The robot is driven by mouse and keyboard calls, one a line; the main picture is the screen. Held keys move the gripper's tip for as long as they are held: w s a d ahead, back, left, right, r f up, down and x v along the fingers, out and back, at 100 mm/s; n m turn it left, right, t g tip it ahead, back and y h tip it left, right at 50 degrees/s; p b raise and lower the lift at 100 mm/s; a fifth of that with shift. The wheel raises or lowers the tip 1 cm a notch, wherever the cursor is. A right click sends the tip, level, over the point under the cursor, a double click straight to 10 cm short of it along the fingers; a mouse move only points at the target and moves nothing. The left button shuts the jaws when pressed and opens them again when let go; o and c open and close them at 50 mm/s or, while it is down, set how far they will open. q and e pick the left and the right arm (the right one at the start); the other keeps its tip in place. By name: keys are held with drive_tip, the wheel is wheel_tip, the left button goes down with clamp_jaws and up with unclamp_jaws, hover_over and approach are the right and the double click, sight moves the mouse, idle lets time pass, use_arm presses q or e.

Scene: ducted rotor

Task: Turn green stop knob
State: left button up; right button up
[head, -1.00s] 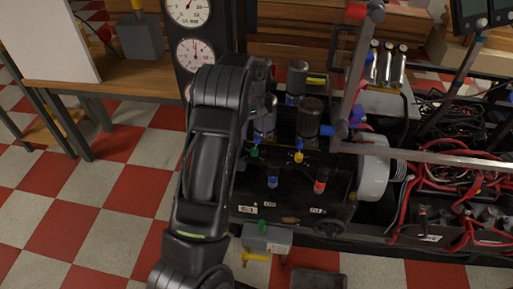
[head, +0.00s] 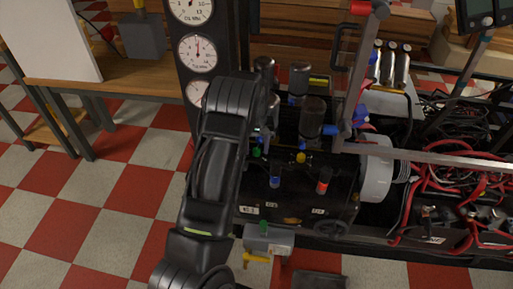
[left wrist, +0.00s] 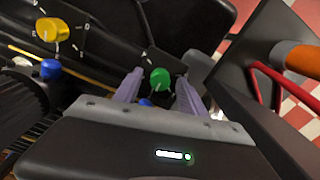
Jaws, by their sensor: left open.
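The green stop knob (left wrist: 160,80) sits on a dark panel in the left wrist view. A small green knob, probably the same one, shows beside my arm in the head view (head: 257,152). My left gripper (left wrist: 159,75) is open, with its two pale fingers on either side of the green knob in the picture. I cannot tell if they touch it. In the head view the gripper is mostly hidden by my left arm. My right gripper is not in view.
A yellow knob (left wrist: 55,30) and a blue knob (left wrist: 50,69) are near the green one. Dark cylinders (head: 312,118) stand on the machine. A grey box (head: 268,238) with a yellow handle is below. Pressure gauges (head: 197,52) stand behind my arm. Red cables (head: 420,190) lie right.

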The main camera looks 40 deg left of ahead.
use_arm(q)
drive_tip(key=shift+c, duration=0.2)
clamp_jaws()
idle(0.3)
